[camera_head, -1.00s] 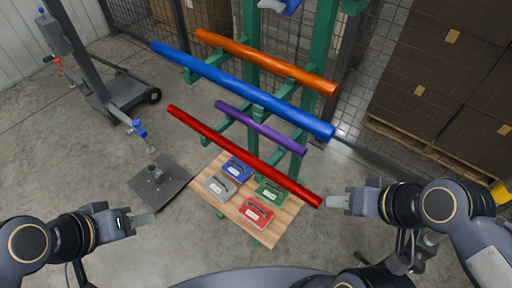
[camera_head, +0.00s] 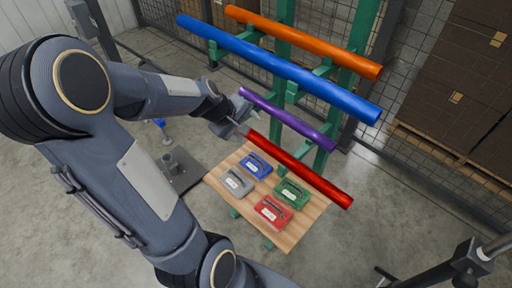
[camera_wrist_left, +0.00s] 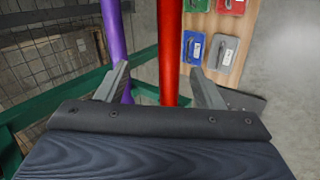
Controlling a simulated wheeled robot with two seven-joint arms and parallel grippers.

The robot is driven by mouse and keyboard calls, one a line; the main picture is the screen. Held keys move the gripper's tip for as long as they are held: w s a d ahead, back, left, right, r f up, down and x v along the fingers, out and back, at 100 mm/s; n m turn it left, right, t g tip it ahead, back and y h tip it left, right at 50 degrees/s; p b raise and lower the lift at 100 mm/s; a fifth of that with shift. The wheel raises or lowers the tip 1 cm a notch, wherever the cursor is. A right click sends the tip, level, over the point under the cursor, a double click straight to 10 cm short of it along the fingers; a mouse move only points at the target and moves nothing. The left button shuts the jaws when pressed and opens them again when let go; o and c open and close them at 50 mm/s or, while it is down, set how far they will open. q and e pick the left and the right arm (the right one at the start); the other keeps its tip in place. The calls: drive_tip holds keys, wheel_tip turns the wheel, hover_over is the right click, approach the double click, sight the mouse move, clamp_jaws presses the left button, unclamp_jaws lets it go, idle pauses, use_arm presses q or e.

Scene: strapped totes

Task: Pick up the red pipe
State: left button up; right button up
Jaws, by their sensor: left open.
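The red pipe (camera_head: 302,172) slants down to the right above the wooden tabletop in the head view; its left end is hidden by my left gripper. In the left wrist view, the red pipe (camera_wrist_left: 170,45) runs between the two open fingers of my left gripper (camera_wrist_left: 160,75). No grip on it shows. My left gripper (camera_head: 238,128) is at the pipe's left part in the head view. The purple pipe (camera_head: 288,119) lies just behind, and in the wrist view it (camera_wrist_left: 112,35) passes behind the left finger. My right gripper is not in view.
A blue pipe (camera_head: 280,67) and an orange pipe (camera_head: 305,43) rest higher on the green rack (camera_head: 359,40). Blue, grey, green and red cases (camera_head: 273,212) lie on the wooden tabletop (camera_head: 290,236). Brown boxes (camera_head: 440,75) stand at right.

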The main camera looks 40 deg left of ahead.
sight(253, 135)
use_arm(q)
drive_tip(key=shift+n+y, duration=0.3)
drive_tip(key=shift+n, duration=0.4)
drive_tip(key=b+x, duration=0.1)
drive_tip(key=x, duration=0.2)
drive_tip(key=a+b+x, duration=0.1)
drive_tip(key=x, duration=0.3)
drive_tip(key=s+a+b+x, duration=0.1)
drive_tip(key=x, duration=0.3)
drive_tip(key=shift+w+a+f+b, duration=0.1)
drive_tip(key=shift+a+f+b, duration=0.05)
drive_tip(key=shift+f+b, duration=0.3)
drive_tip(key=shift+c, duration=0.4)
drive_tip(key=c, duration=1.2)
clamp_jaws()
drive_tip(key=shift+r, duration=0.1)
